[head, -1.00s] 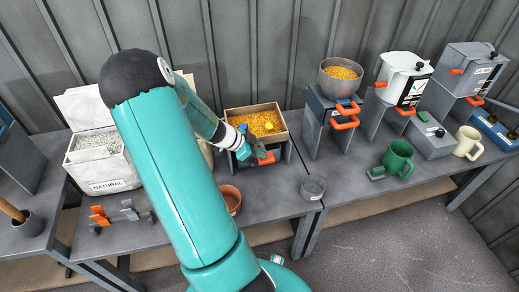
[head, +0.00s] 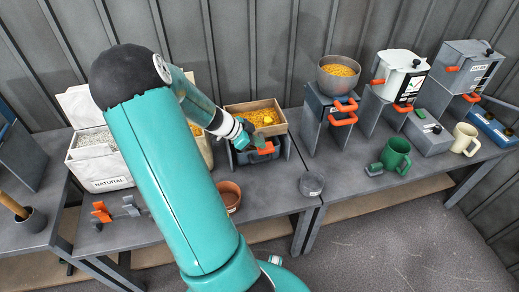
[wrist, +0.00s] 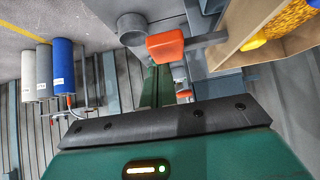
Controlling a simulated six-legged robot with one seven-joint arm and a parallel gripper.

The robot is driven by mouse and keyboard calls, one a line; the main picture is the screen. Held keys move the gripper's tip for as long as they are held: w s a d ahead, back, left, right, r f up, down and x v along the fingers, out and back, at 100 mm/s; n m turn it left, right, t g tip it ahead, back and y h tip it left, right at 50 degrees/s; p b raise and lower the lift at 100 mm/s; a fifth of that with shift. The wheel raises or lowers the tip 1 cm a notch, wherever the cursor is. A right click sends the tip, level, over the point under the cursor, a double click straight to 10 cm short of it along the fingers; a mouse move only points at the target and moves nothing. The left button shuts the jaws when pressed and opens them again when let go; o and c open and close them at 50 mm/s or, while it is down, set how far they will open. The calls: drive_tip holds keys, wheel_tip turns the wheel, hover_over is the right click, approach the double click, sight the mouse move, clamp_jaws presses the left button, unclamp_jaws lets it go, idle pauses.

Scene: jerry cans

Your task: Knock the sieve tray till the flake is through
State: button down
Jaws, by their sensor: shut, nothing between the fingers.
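The sieve tray (head: 284,127) is a shallow wooden box on a grey stand, holding orange-yellow pellets. A brighter yellow lump (head: 267,121), apparently the flake, lies on the pellets toward the tray's right side. The tray (wrist: 238,52) also shows at the upper right of the wrist view, with the lump (wrist: 254,42) near its inner wall. My gripper (head: 257,141) is shut and empty, close to the tray's front wall. I cannot tell whether it touches the wall. What lies beneath the tray is largely hidden.
An orange handle (head: 268,150) sticks out below the tray's front. A terracotta pot (head: 229,195) and a grey cup (head: 311,184) stand in front on the bench. A steel bowl of pellets (head: 338,78) stands to the right. The NATURAL bin (head: 100,165) is at the left.

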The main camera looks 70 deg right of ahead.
drive_tip(key=v, duration=0.9)
drive_tip(key=shift+a, duration=0.3)
drive_tip(key=shift+s+r, duration=0.1)
drive_tip(key=shift+d, duration=0.15)
idle(0.6)
drive_tip(key=shift+w+d+r, duration=0.15)
drive_tip(key=shift+d+r, duration=0.1)
drive_tip(key=shift+r, duration=0.35)
drive_tip(key=shift+w+d+r, duration=0.1)
drive_tip(key=shift+d+r, duration=0.2)
drive_tip(key=shift+r, duration=0.3)
drive_tip(key=shift+w+d+r, duration=0.15)
drive_tip(key=shift+d+r, duration=0.1)
drive_tip(key=shift+r, duration=0.35)
drive_tip(key=x, duration=0.9)
drive_tip(key=shift+s+f, duration=0.15)
drive_tip(key=f, duration=0.3)
drive_tip(key=shift+s+d+f, duration=0.1)
drive_tip(key=shift+d+f, duration=0.1)
drive_tip(key=shift+f, duration=0.55)
